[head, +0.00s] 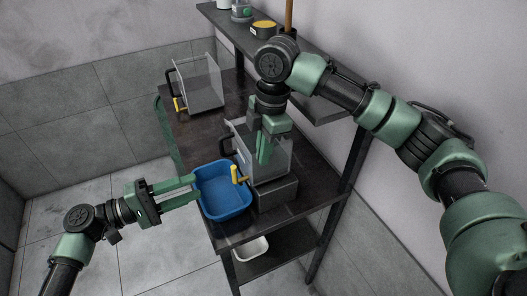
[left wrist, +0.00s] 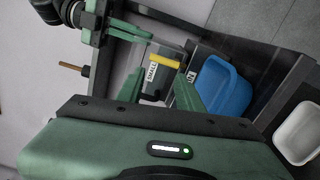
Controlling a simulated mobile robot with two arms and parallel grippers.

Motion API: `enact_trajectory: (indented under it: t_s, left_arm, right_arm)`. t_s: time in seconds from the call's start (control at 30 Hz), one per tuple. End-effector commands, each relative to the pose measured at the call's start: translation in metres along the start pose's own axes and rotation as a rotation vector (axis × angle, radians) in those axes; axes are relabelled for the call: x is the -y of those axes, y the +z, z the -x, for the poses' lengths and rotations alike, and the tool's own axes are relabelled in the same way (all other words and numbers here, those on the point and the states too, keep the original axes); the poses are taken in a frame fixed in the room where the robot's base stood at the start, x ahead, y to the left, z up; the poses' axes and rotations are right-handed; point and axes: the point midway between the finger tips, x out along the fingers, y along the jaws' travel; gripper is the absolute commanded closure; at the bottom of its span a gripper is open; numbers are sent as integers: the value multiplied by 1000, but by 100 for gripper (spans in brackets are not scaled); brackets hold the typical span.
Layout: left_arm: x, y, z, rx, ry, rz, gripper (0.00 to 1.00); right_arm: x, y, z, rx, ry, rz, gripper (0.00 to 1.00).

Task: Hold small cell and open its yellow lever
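The small cell (head: 278,163), a clear box on a grey base, stands on the dark bench. Its yellow lever (head: 238,175) sticks out on its left side, above the blue tub. In the left wrist view the yellow lever (left wrist: 166,61) shows beside a "SMALL" label (left wrist: 152,72). My left gripper (head: 195,188) is open and empty, its fingers pointing toward the lever from the left, apart from it. My right gripper (head: 264,156) points down at the small cell's upper part; whether its fingers are shut on the wall is unclear.
A blue tub (head: 222,190) sits left of the small cell, close to my left fingertips. Another clear cell (head: 200,83) with a yellow lever stands further back. A shelf (head: 323,95) runs along the wall. A white tray (head: 252,249) lies on the lower shelf.

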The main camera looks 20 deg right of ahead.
Motion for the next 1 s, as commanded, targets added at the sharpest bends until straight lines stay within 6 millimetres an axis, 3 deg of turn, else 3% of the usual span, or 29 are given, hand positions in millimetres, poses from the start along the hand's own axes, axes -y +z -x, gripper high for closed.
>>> enact_trajectory:
  t_s: [0.37,0.5,0.57,0.77,1.0]
  left_arm:
    - [0,0,0,0,0,0,64]
    - [-4,1,-2,14,-15,-23,97]
    - [-10,4,-7,40,-45,-65,100]
    - [-43,18,-24,196,-313,-371,100]
    - [-80,4,-10,253,-732,-716,100]
  right_arm:
    - [0,0,1,-1,2,0,100]
    - [0,0,1,-1,2,0,100]
    - [0,0,1,-1,2,0,100]
    - [0,0,1,-1,2,0,100]
    - [-1,0,1,-1,3,0,100]
